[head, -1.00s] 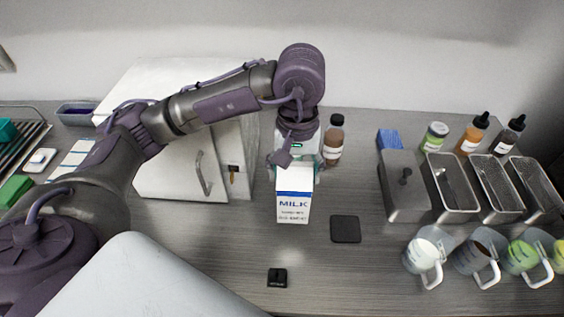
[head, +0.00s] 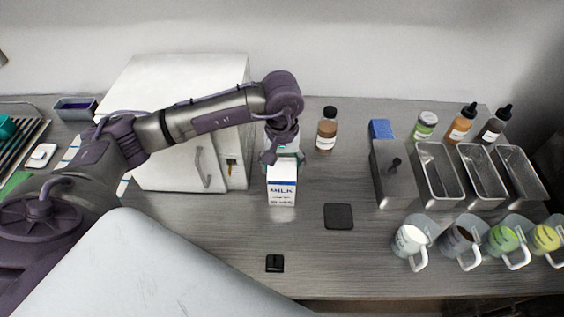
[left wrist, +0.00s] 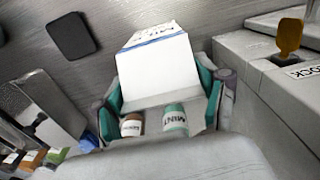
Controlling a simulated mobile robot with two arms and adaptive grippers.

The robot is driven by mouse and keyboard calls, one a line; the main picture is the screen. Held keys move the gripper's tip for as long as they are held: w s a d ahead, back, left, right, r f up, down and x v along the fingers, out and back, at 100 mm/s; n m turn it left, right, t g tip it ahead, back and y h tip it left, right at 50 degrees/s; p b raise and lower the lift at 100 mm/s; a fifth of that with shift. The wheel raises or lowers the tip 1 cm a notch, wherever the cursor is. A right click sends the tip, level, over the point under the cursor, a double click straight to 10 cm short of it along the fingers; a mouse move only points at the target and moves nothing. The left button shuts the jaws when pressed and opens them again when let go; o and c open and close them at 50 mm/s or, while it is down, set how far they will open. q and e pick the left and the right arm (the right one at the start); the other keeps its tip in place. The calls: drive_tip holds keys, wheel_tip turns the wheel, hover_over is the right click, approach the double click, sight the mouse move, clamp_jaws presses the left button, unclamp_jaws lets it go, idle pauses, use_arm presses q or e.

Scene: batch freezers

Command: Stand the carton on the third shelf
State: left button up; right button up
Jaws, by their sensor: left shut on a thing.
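A white milk carton (head: 282,190) with a blue band stands out in front of the white freezer's right side. My left gripper (head: 283,157) is shut on its upper part from behind. In the left wrist view the carton (left wrist: 158,70) sits between the teal-padded fingers of my left gripper (left wrist: 165,92). Whether its base touches the counter I cannot tell. The white freezer (head: 190,160) has its door shut, with a curved handle and a lock tag on the front. No shelves show, as the freezer's inside is hidden. My right gripper is not in view.
A dark square pad (head: 338,216) and a small black block (head: 275,263) lie on the counter in front. Metal bins (head: 440,176) and several jugs (head: 410,240) fill the right side.

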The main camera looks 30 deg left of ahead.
use_arm(q)
drive_tip(key=shift+f, duration=0.15)
drive_tip(key=o, duration=1.8)
